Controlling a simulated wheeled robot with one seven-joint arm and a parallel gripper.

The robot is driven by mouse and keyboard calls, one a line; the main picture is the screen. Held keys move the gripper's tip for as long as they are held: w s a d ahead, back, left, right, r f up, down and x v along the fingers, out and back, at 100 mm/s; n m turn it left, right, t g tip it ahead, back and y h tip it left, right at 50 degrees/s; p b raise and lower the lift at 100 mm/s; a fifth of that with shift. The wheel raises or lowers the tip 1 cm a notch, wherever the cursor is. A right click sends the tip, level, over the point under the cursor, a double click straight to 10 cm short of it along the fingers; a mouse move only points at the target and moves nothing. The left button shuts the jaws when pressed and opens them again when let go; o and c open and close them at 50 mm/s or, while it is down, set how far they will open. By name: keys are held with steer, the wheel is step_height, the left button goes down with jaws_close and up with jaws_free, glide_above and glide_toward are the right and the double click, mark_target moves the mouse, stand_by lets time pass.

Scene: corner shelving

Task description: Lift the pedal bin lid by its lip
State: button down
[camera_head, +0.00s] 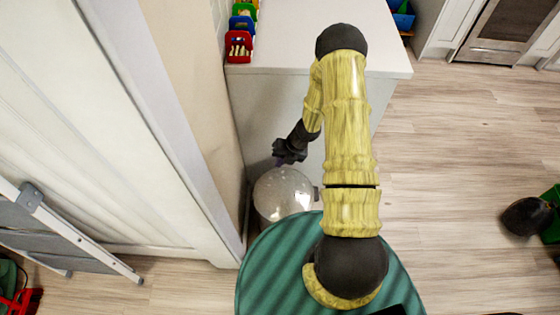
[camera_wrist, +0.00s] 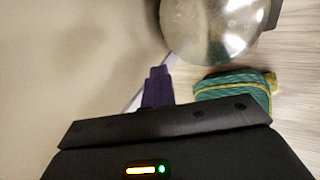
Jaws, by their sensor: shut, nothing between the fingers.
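The pedal bin (camera_head: 284,194) stands on the floor between the tall white panel and the white cabinet. Its round, shiny metal lid shows from above and looks shut. The lid also shows at the top of the wrist view (camera_wrist: 212,28). My gripper (camera_head: 279,164) is just beyond the lid's far edge in the head view. In the wrist view its purple fingers (camera_wrist: 158,72) are together and empty, to the lower left of the lid. I cannot tell whether they touch the rim. The lid's lip is not clearly visible.
The white cabinet (camera_head: 290,115) stands close behind the bin, with red, blue and green bins (camera_head: 240,30) on top. The tall white panel (camera_head: 85,120) closes off the left. A folded step ladder (camera_head: 60,232) leans there. Open wood floor (camera_head: 450,150) lies to the right.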

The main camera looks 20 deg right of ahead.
steer(key=c, duration=2.1)
jaws_free()
steer(key=o, duration=0.5)
steer(key=p+v, duration=0.3)
steer(key=v, duration=1.4)
steer(key=shift+d+r, duration=0.15)
steer(key=shift+r, duration=0.05)
steer(key=shift+c, duration=0.6)
